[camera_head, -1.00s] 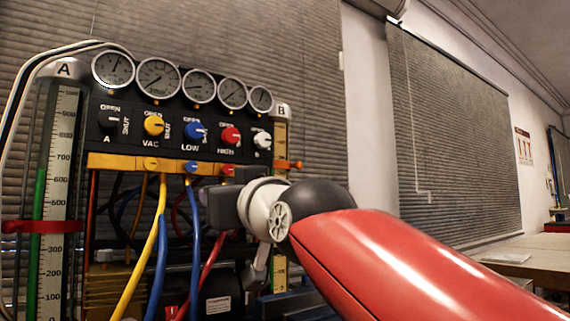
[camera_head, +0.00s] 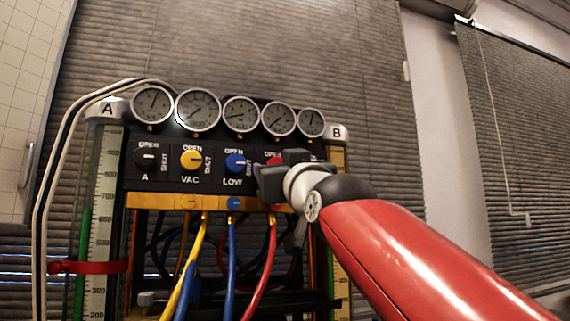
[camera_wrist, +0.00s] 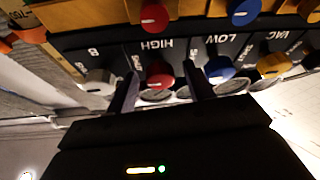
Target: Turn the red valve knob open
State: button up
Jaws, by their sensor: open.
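The red valve knob (camera_wrist: 158,75) is the one by the HIGH label, on the black panel. The wrist view shows the panel upside down, with this knob between my two open fingers. In the head view only a sliver of the red knob (camera_head: 274,160) shows above my gripper (camera_head: 264,180), which hides the rest and most of its label. My gripper (camera_wrist: 160,70) is open, one finger on each side of the knob. I cannot tell whether the fingers touch it.
The blue LOW knob (camera_wrist: 219,69) and white knob (camera_wrist: 97,82) sit close on either side. A smaller red knob (camera_wrist: 155,17) is on the orange manifold (camera_head: 160,201). Gauges (camera_head: 241,114) line the panel top. Coloured hoses (camera_head: 232,260) hang below.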

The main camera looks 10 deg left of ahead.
jog(key=shift+w+a, duration=0.1)
jog(key=shift+w, duration=0.05)
jog(key=c, duration=1)
jog(key=shift+o, duration=0.2)
